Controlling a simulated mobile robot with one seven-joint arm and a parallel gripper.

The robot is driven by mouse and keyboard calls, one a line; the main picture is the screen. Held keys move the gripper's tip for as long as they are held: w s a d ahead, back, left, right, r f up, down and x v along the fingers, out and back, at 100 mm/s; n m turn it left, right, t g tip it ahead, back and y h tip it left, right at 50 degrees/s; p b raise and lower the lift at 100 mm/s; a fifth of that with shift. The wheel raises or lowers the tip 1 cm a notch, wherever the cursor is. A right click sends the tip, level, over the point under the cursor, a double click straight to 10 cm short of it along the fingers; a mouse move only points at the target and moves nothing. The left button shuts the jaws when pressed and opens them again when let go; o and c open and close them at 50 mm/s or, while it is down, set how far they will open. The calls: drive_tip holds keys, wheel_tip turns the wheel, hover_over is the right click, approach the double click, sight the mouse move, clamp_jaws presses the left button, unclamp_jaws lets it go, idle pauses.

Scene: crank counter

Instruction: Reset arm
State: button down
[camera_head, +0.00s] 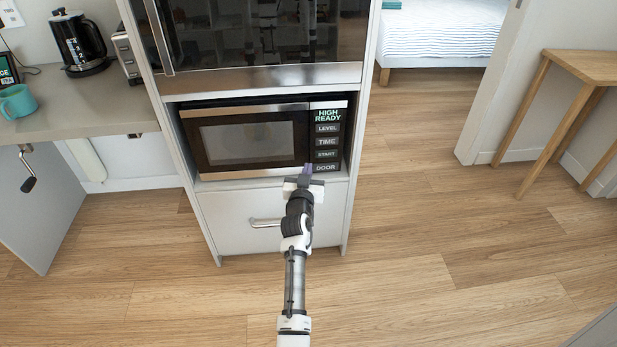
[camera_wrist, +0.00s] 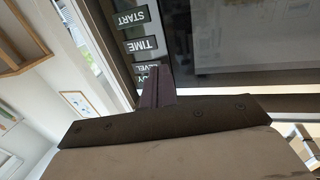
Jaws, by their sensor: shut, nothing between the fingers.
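My gripper (camera_head: 306,176) is shut and empty. It is in front of the lower right of the microwave (camera_head: 247,140), close to the DOOR button (camera_head: 326,168). I cannot tell whether the fingertips touch the panel. The microwave sits in a cabinet niche with its door shut. Its display reads HIGH READY (camera_head: 328,116), above the LEVEL, TIME, START and DOOR buttons. In the wrist view, the shut purple fingers (camera_wrist: 157,88) stand before the button panel. START (camera_wrist: 131,17) and TIME (camera_wrist: 138,44) show upside down there, and the fingers partly cover the LEVEL button.
A drawer with a handle (camera_head: 266,223) is below the microwave, and a dark glass oven (camera_head: 260,40) is above. The counter (camera_head: 75,108) at left holds a kettle (camera_head: 78,43) and a teal mug (camera_head: 17,101). A crank (camera_head: 27,172) hangs under it. The floor at right is clear before a wooden table (camera_head: 585,66).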

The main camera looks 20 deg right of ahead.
drive_tip(key=shift+d+v, duration=0.25)
drive_tip(key=shift+v, duration=1.1)
